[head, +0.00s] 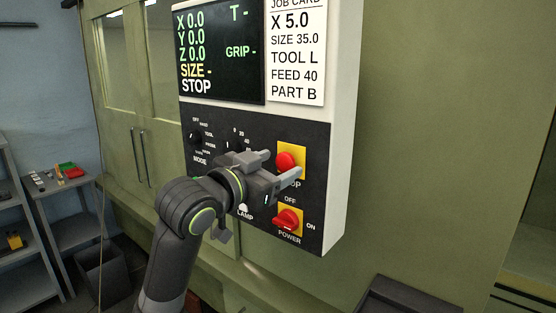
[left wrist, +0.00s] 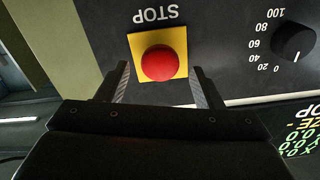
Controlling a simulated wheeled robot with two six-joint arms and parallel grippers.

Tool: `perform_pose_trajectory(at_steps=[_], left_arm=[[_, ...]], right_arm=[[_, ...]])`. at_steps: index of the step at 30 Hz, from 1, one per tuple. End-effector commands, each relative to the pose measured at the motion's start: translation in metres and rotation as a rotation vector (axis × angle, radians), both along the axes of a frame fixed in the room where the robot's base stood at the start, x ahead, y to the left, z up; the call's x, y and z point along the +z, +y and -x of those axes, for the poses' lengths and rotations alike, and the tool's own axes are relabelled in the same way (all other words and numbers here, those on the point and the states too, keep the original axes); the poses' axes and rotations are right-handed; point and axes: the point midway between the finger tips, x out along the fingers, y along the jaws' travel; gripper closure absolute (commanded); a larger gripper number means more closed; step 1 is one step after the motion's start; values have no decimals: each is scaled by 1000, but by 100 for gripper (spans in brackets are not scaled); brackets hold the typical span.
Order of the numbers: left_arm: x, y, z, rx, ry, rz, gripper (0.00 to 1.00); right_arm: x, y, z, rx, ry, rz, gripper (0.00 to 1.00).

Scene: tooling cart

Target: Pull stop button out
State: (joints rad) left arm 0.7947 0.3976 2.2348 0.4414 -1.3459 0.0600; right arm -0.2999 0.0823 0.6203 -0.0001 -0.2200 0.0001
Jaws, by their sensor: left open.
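The stop button (head: 286,161) is a red round knob on a yellow square plate on the machine's control panel. It also shows in the left wrist view (left wrist: 160,63), between and just beyond my fingertips. My left gripper (head: 283,165) is open, with one finger above and one below the button in the head view. I cannot tell whether the fingers touch it. The display (head: 196,86) above reads STOP. My right gripper is not in view.
The red power switch (head: 288,220) sits below the stop button. The mode knob (head: 195,137) and a numbered dial (left wrist: 294,41) are on the same panel. A job card (head: 297,50) is above. Shelves with small parts (head: 62,180) and a dark bin (head: 102,273) stand at the left.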

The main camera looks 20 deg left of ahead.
Motion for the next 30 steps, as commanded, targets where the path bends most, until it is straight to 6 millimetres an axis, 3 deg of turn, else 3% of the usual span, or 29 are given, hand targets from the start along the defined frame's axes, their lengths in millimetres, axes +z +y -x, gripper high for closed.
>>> perform_pose_trajectory(at_steps=[13,24,30], left_arm=[[0,-4,-10,-1,0,-1,39],[0,-4,-10,-1,0,-1,86],[1,-4,-10,-1,1,0,87]], right_arm=[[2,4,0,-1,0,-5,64],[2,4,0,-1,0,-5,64],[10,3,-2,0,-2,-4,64]])
